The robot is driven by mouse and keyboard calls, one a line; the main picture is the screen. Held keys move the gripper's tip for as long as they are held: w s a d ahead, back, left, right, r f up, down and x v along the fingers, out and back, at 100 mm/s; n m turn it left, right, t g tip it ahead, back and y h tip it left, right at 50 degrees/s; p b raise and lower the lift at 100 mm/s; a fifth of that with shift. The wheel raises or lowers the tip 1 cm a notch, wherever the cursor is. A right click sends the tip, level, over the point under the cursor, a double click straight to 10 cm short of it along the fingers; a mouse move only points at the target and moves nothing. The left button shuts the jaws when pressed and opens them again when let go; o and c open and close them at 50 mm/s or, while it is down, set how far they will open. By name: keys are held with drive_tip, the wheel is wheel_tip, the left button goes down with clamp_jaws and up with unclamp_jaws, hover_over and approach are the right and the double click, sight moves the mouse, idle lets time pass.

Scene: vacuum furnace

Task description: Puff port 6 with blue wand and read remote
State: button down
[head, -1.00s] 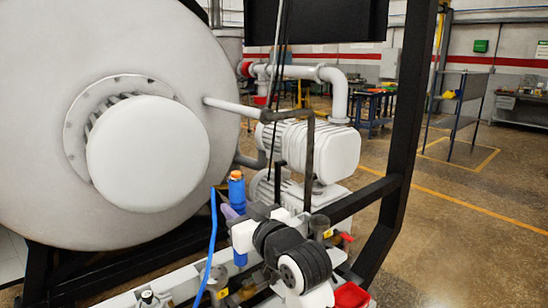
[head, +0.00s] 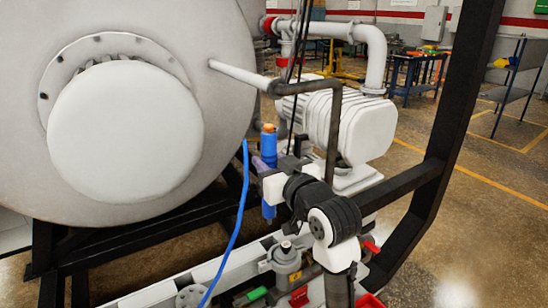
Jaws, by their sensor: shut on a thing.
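The blue wand (head: 269,143) is an upright cylinder with an orange top, in the middle of the head view. My gripper (head: 266,170) is shut around its middle, and the wand's lower blue end shows beneath the jaws. The jaws are partly hidden behind my wrist. A blue hose (head: 241,205) curves from beside the wand down to the lower left. Below it is a pale pipe assembly with a grey valve body (head: 287,258) bearing a yellow label. No port number can be read, and no remote can be made out.
A large grey furnace vessel (head: 215,40) with a round white cover (head: 125,130) fills the left. A ribbed white pump (head: 355,120) stands behind my arm. A black frame post (head: 465,90) rises on the right. A green handle (head: 257,293) and red tray (head: 371,300) lie low. Open floor is at right.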

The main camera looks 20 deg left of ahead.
sight(272, 213)
drive_tip(key=shift+s+f+b, duration=0.1)
drive_tip(key=shift+f+b, duration=4.85)
drive_tip(key=shift+f, duration=1.25)
drive_tip(key=c, duration=1)
unclamp_jaws()
drive_tip(key=shift+d, duration=0.1)
drive_tip(key=b+v, duration=0.8)
drive_tip(key=v, duration=0.5)
drive_tip(key=shift+s+d, duration=0.2)
drive_tip(key=shift+s, duration=0.05)
